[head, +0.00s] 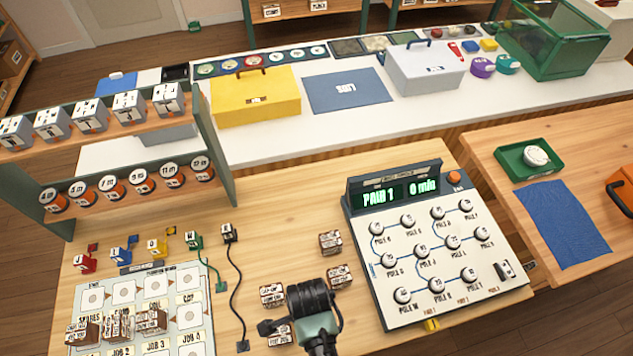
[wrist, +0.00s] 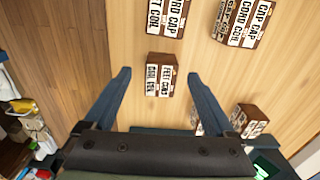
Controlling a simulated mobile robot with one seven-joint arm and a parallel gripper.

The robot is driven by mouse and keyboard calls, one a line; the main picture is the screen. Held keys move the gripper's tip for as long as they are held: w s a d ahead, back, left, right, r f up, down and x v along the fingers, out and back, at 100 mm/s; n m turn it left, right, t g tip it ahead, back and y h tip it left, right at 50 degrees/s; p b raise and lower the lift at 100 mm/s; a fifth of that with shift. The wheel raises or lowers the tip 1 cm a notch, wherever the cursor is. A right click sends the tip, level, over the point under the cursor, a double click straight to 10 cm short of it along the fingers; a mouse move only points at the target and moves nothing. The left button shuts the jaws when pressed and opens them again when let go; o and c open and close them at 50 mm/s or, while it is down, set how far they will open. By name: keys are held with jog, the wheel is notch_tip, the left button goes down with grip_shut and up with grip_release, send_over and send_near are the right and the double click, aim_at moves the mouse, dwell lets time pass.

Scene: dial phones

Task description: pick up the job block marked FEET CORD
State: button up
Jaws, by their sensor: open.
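My gripper (wrist: 158,75) is open, with its two dark blue fingers spread apart. A small brown block with white labels (wrist: 161,78) shows between the fingertips in the wrist view; its upper label seems to begin with FEET, and the second word is hard to read. It rests on the wooden table, and I cannot tell how far below the fingertips it is. In the head view, my gripper hovers among the loose blocks.
A board of marked squares (head: 140,310) with several blocks lies to the left. A black cord (head: 236,285) runs along the table. A shelf of cups (head: 140,180) stands at the back left.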

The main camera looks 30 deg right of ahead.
jog(key=shift+d+f, duration=0.15)
jog(key=shift+f, duration=1)
jog(key=shift+d+f, duration=0.1)
jog(key=shift+f, duration=1.05)
jog(key=c, duration=1.4)
grip_shut()
jog(key=shift+r, duration=0.1)
